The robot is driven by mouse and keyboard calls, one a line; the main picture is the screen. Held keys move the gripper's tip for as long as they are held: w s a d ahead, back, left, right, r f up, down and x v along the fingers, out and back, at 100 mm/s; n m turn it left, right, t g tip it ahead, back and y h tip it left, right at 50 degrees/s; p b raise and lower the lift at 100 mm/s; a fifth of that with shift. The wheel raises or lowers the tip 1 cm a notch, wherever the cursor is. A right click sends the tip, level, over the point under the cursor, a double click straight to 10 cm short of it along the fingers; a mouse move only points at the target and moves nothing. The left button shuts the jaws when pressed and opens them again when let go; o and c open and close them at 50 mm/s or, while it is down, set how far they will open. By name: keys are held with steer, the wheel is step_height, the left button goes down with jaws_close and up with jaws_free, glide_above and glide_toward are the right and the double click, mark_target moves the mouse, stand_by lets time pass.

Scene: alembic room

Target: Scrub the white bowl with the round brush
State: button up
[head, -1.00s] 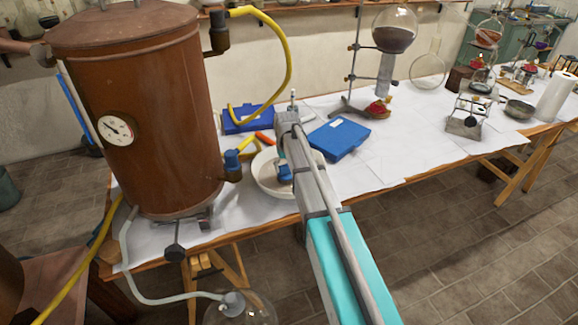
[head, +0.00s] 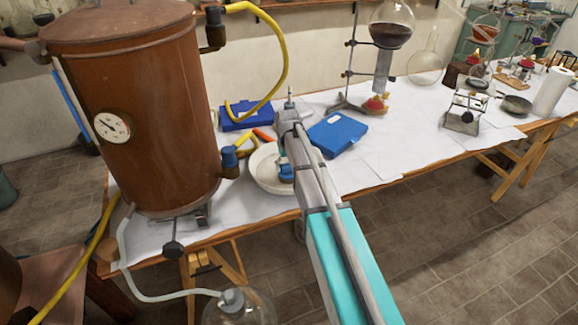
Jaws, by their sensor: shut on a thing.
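The white bowl (head: 262,178) stands on the white-covered table, between the copper boiler and my arm. Its right side is hidden by my arm. My gripper (head: 286,168) is over the right part of the bowl, mostly hidden behind my arm's end. It is shut on a small blue piece low in the bowl, which I take to be the round brush (head: 287,173). Its bristles are not visible, and I cannot tell whether it touches the bowl's inside.
A large copper boiler (head: 160,120) with a gauge stands close left. A yellow hose (head: 285,60) loops behind the bowl. Blue cases (head: 338,136) lie behind it and to its right. A flask on a stand (head: 390,35) is further back. The white sheet right of the cases has free room.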

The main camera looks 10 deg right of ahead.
steer(key=shift+w+d, duration=0.55)
steer(key=shift+w+a, duration=0.15)
steer(key=shift+a, duration=0.45)
steer(key=shift+w+a, duration=0.15)
steer(key=shift+a, duration=0.4)
steer(key=shift+s, duration=0.1)
steer(key=shift+s+d, duration=0.15)
steer(key=shift+s, duration=0.35)
steer(key=shift+s+d, duration=0.15)
steer(key=shift+s, duration=0.35)
steer(key=shift+w+d, duration=0.1)
